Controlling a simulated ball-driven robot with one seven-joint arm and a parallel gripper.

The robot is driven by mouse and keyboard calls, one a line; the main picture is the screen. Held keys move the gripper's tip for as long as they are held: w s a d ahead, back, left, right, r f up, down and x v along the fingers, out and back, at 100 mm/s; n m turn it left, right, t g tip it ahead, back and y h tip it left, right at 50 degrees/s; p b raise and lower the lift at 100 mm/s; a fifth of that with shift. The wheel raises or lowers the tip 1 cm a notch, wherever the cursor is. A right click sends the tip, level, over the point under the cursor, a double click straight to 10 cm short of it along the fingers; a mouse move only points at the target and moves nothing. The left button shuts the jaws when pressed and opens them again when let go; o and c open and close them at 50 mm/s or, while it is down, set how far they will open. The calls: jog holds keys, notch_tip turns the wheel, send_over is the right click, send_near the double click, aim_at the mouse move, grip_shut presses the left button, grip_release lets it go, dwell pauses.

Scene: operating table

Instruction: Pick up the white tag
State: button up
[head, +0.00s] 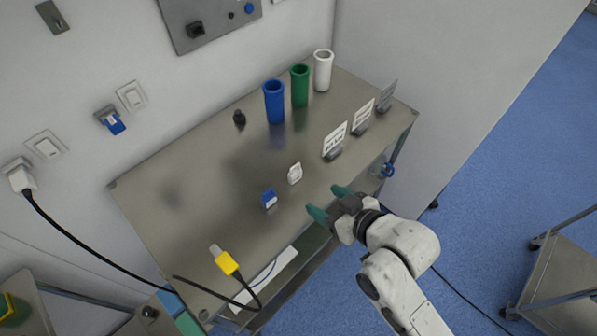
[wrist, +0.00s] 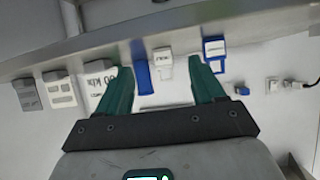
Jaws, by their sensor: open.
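The white tag (head: 295,173) stands on the metal table, near its front edge. In the wrist view the white tag (wrist: 163,62) appears between my two green fingertips, farther off and not touched. My gripper (head: 328,201) is open and empty, at the table's front edge, to the right of and nearer than the white tag. Its fingers also show in the wrist view (wrist: 160,66). A similar blue tag (head: 269,198) stands to the left of the white one; it also shows in the wrist view (wrist: 214,48).
Blue (head: 275,102), green (head: 300,86) and white (head: 323,71) cups stand at the table's back right. Three sign holders, one of them here (head: 334,142), line the right side. A yellow plug (head: 224,260) with a black cable lies front left. The table's (head: 190,190) left middle is clear.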

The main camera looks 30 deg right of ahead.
aim_at(297, 175)
jog(key=shift+w+a+r+t, duration=0.35)
jog(key=shift+w+r+t, duration=0.2)
jog(key=shift+r, duration=0.25)
jog(key=shift+w, duration=0.3)
jog(key=x, duration=0.5)
jog(key=shift+a+r+p, duration=0.1)
jog(key=shift+p, duration=0.2)
jog(key=shift+p+x, duration=0.55)
jog(key=shift+x, duration=2.2)
jog(key=shift+r, duration=0.1)
jog(key=c, duration=1)
